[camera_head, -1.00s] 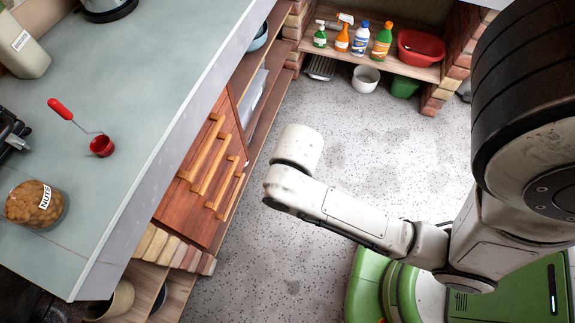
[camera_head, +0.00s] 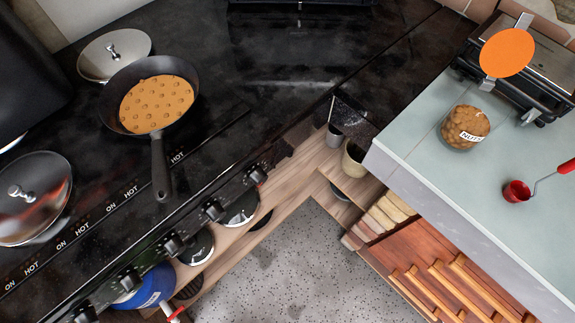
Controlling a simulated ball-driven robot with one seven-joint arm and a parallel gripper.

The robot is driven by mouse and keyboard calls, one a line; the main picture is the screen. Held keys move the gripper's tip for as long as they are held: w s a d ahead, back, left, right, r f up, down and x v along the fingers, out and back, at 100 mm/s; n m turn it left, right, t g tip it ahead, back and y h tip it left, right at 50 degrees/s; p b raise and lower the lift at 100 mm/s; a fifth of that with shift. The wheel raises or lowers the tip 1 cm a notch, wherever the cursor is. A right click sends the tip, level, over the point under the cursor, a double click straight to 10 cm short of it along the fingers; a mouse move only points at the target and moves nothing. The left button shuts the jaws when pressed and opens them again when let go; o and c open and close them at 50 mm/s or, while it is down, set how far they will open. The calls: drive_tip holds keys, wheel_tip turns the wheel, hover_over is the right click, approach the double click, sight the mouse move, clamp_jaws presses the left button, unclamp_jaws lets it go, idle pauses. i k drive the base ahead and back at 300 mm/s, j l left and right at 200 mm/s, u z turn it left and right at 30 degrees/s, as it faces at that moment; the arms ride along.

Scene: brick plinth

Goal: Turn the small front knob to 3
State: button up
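A row of black knobs runs along the front edge of the black stove (camera_head: 300,85), slanting from lower left up to the right. One knob (camera_head: 255,174) sits at the right end. Another knob (camera_head: 213,209) is left of it, followed by a further knob (camera_head: 172,243) and a lower knob (camera_head: 130,279). The lowest visible one (camera_head: 85,314) is cut by the bottom edge. Which is the small front knob, and what its dial reads, I cannot tell. My gripper is not in view.
A black pan (camera_head: 110,115) with a flat brown round food (camera_head: 156,103) sits on the stove, its handle pointing toward the knobs. Two lids (camera_head: 114,55) (camera_head: 35,195) lie nearby. The right counter (camera_head: 440,180) carries a nuts jar (camera_head: 466,127). Speckled floor (camera_head: 310,270) is open below.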

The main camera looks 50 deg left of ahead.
sight(216, 213)
drive_tip(key=l+u, duration=0.2)
drive_tip(key=l, duration=0.15)
drive_tip(key=k+l+u, duration=0.4)
drive_tip(key=l, duration=0.25)
drive_tip(key=i+u, duration=0.1)
drive_tip(key=u, duration=1.3)
